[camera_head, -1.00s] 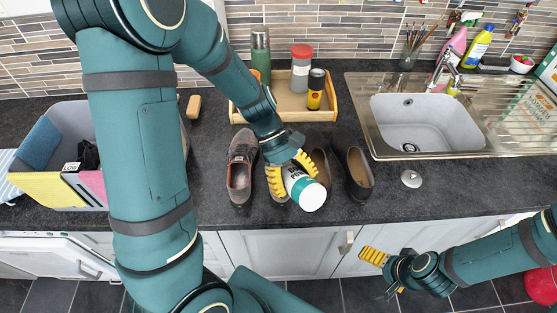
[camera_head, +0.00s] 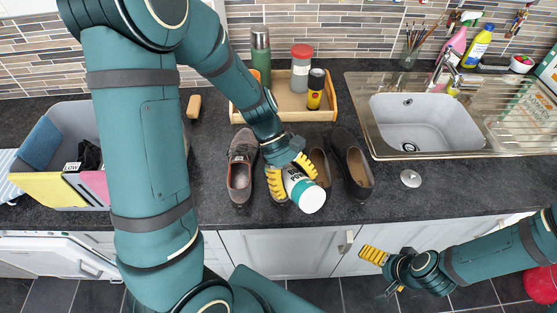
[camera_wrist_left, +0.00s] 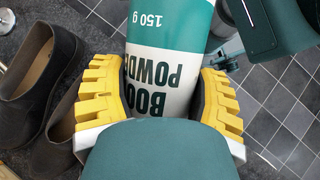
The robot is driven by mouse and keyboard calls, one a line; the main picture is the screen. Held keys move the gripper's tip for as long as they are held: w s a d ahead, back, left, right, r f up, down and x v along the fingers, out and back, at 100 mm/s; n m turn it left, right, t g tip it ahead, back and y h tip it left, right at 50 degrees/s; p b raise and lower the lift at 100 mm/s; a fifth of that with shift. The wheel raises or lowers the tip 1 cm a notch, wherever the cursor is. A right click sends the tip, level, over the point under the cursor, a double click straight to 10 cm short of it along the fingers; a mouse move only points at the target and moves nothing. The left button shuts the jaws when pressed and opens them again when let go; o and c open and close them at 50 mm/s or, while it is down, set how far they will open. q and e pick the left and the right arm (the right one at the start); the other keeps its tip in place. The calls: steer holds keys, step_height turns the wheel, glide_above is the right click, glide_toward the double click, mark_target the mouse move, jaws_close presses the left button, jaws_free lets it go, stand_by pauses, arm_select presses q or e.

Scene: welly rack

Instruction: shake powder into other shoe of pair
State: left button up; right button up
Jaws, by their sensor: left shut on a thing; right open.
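My left gripper (camera_head: 290,180) is shut on a white and teal boot powder bottle (camera_head: 305,193), held tilted above the shoes, its end towards the counter's front edge. The bottle's printed label shows upside down in the left wrist view (camera_wrist_left: 163,75). A grey-brown lace-up shoe (camera_head: 240,175) stands left of the gripper. Two brown slip-on shoes (camera_head: 320,165) (camera_head: 356,168) stand to its right; the nearer one is partly covered by the gripper. Whatever lies directly under the gripper is mostly hidden. My right gripper (camera_head: 380,271) is open and empty before the cabinet fronts.
A wooden tray (camera_head: 235,114) with flasks and a yellow-black can stands behind the shoes. A sink (camera_head: 425,125) is at the right, with a round metal lid (camera_head: 411,178) beside it. A grey divided bin (camera_head: 70,110) stands left. A wooden brush (camera_head: 194,107) lies near it.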

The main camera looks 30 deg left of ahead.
arm_select(q)
steer(key=shift+s+d+f+t+y+p, duration=0.2)
steer(key=shift+f+t+y+p, duration=0.15)
steer(key=shift+y+p, duration=0.3)
steer(key=shift+s+d+f+t+y+p, duration=0.15)
steer(key=shift+f+t+y+p, duration=0.25)
steer(key=shift+y, duration=0.35)
steer(key=shift+w+f+t+y+p, duration=0.15)
steer(key=shift+f+t+y+p, duration=0.1)
steer(key=shift+y+p, duration=0.45)
steer(key=shift+t+y, duration=0.5)
steer(key=shift+y, duration=0.4)
steer(key=shift+a+y, duration=0.15)
steer(key=shift+y, duration=0.15)
steer(key=shift+w+a+r+t+y, duration=0.1)
steer(key=shift+w+a+t+y, duration=0.15)
steer(key=shift+t+y, duration=0.6)
